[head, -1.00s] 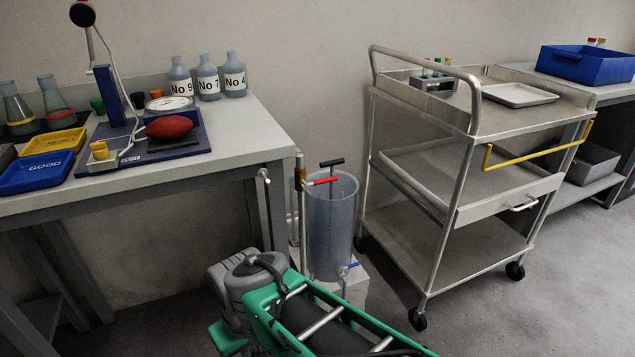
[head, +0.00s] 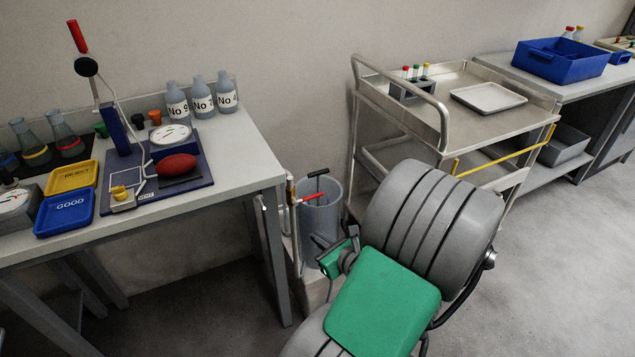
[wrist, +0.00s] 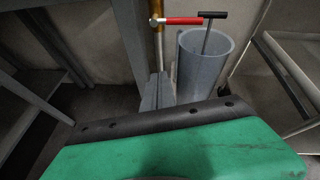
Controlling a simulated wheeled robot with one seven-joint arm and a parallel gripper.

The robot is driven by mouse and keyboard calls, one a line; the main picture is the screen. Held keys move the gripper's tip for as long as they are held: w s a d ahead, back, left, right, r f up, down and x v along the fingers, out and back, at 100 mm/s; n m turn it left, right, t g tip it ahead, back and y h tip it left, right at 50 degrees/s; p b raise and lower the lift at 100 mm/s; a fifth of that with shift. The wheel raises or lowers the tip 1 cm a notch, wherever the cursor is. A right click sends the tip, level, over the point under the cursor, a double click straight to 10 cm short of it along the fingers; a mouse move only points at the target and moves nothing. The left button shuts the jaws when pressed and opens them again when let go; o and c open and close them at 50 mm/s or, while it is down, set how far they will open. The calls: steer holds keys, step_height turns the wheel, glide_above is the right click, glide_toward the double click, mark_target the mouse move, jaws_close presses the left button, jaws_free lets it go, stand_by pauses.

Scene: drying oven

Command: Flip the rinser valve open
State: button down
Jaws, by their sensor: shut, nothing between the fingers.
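The rinser valve has a red lever (head: 310,198) sticking out sideways, to the right, from a thin upright pipe (head: 291,195). In the wrist view the red lever (wrist: 184,21) lies level and meets a brass body (wrist: 157,30). The clear grey rinser cylinder (head: 322,222) stands beside the pipe, with a black T-handle rod in it. My gripper (head: 320,243) is in front of the cylinder, below the red lever. Its shut grey fingers (wrist: 157,84) point toward the pipe, empty and apart from the lever.
A bench (head: 255,165) with bottles, trays and a press stands left of the pipe. A steel cart (head: 440,122) with a yellow rail stands right of the cylinder, partly behind my arm. Open floor (head: 540,270) lies at the right.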

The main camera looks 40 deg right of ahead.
mark_target(308, 198)
steer(key=d+m, duration=0.1)
steer(key=s+d+r+m+h, duration=0.1)
steer(key=d+r+m+h, duration=0.1)
steer(key=shift+s+t, duration=0.3)
steer(key=shift+s, duration=0.1)
steer(key=b+x, duration=0.2)
steer(key=x, duration=0.8)
step_height(308, 198, up, 4)
